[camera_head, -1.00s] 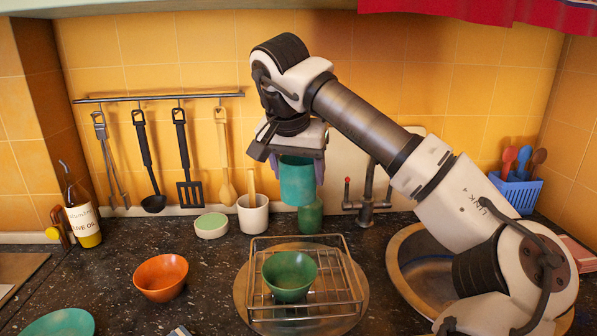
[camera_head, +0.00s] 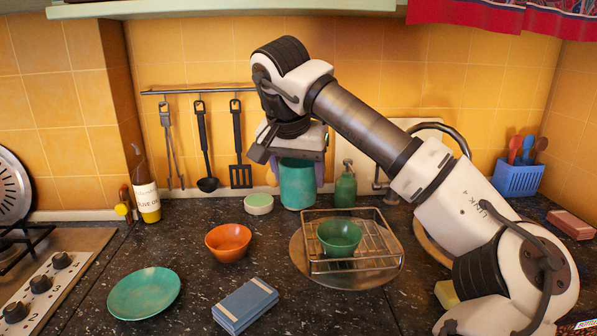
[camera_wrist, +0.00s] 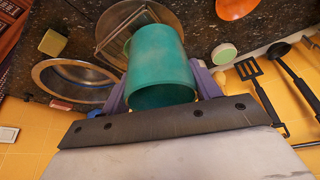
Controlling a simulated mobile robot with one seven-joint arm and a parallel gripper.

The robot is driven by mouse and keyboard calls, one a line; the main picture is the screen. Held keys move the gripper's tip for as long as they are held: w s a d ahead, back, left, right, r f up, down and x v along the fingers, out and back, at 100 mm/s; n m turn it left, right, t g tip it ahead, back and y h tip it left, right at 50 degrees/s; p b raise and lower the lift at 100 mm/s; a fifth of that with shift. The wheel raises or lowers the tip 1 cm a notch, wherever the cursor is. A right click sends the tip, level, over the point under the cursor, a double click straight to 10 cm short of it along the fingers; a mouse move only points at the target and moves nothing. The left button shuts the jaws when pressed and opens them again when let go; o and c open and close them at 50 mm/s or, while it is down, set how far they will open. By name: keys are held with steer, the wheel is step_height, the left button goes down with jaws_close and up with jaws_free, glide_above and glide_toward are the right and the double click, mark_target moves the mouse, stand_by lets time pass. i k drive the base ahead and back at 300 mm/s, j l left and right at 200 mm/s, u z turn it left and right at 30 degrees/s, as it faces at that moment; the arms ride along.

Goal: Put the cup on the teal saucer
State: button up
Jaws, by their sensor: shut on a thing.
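The cup (camera_head: 297,186) is teal and hangs in my gripper (camera_head: 298,172) at the back of the counter, above the surface. My gripper's purple fingers are shut on its two sides. In the wrist view the cup (camera_wrist: 158,62) fills the middle, its open rim facing the gripper's palm. The teal saucer (camera_head: 144,293) lies flat and empty on the counter at the front left, well away from the cup and gripper.
An orange bowl (camera_head: 228,242) stands between the cup and saucer. A blue box (camera_head: 245,305) lies right of the saucer. A green bowl (camera_head: 339,238) sits on a wire rack (camera_head: 382,250). An olive oil bottle (camera_head: 146,190) stands at the back left; the hob (camera_head: 62,262) is at far left.

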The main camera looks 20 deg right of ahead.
mark_target(148, 297)
steer(key=k+j, duration=0.15)
steer(key=j, duration=0.25)
steer(key=k+j, duration=0.1)
steer(key=j, duration=0.25)
steer(key=k+j, duration=0.15)
steer(key=j, duration=0.25)
steer(key=k+j, duration=0.15)
steer(key=j, duration=0.2)
